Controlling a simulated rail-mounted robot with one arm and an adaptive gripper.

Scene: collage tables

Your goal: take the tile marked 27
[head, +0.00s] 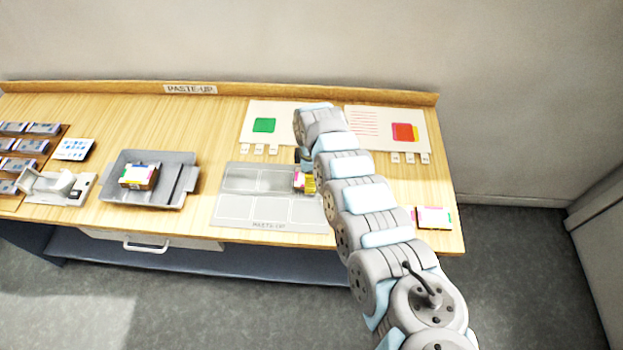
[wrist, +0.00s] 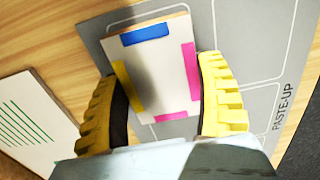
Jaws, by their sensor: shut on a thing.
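My gripper (wrist: 165,75) is shut on a white tile (wrist: 160,62) with a blue mark on one edge, pink marks on two edges and a yellow mark on the fourth. No number shows on the tile's visible face. The tile is over the grey paste-up mat (wrist: 250,42); I cannot tell whether it touches the mat. In the head view, my gripper (head: 305,183) is at the right part of the mat (head: 232,211), mostly hidden by my arm. A stack of similar tiles (head: 139,170) sits in the grey tray. A tile marked 27 cannot be made out.
The grey tray (head: 182,158) stands left of the mat. Another white tile with coloured edges (head: 433,217) lies at the table's right end. Two sheets (head: 283,112) (head: 362,112) lie at the back. A white card with green lines (wrist: 28,125) lies left in the wrist view.

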